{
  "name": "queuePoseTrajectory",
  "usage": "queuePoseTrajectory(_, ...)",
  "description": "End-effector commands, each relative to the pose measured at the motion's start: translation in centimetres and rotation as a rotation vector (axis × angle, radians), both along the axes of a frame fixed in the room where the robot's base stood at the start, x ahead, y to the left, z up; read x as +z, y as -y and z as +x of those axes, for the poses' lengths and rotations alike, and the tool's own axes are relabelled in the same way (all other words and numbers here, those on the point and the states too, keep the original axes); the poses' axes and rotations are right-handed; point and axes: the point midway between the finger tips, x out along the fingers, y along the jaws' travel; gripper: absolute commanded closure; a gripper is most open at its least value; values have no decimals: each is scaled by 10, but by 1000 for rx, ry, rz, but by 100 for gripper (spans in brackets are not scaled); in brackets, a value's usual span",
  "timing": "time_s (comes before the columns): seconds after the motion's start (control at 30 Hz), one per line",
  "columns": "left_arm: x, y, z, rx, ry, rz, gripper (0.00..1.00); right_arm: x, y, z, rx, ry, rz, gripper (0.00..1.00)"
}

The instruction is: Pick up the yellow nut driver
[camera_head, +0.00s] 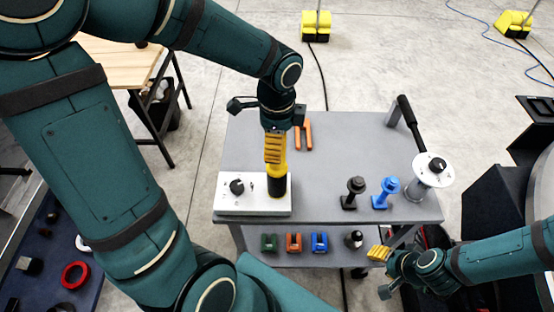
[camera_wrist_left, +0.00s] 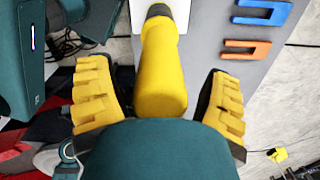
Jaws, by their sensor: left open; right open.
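The yellow nut driver (camera_head: 278,170) stands upright in the head view, its black lower part at the right end of a white box on the grey table. My left gripper (camera_head: 274,148) is over its top, pointing down, and hides part of the handle. In the left wrist view, the yellow handle (camera_wrist_left: 162,75) lies between the two yellow fingers, with a visible gap on each side, so this gripper is open around it. My right gripper (camera_head: 379,253) is open and empty at the lower right, beside the table's front edge, far from the driver.
The white box (camera_head: 230,204) has a black knob. An orange forked piece (camera_head: 303,135), a black stand (camera_head: 353,192), a blue stand (camera_head: 385,192) and a round-topped post (camera_head: 432,172) stand on the table. Green, orange and blue blocks (camera_head: 294,242) sit on the lower shelf.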

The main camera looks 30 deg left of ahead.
Motion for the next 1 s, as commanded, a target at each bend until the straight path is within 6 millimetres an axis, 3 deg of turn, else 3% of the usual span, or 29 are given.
queuePoseTrajectory(0.1, -11, 0, 0, -1, -2, 0, 21, -2, 0, 0, 0, 0, -1, 53)
queuePoseTrajectory(0.37, -11, 0, 0, 0, 0, 0, 20, -2, 0, 0, 0, 0, -1, 53)
queuePoseTrajectory(0.5, -11, 0, 0, 0, 0, 0, 69, -2, 0, 0, 0, 0, -1, 53)
queuePoseTrajectory(0.6, -11, 0, 0, 0, 0, 0, 100, -2, 0, 0, 0, 0, 0, 53)
queuePoseTrajectory(0.87, -10, 0, 0, -1, 2, 0, 100, -2, 0, 0, 0, 0, 0, 53)
queuePoseTrajectory(1.0, 1, 0, 1, 0, 5, 1, 100, 0, 0, 0, 0, 0, 0, 53)
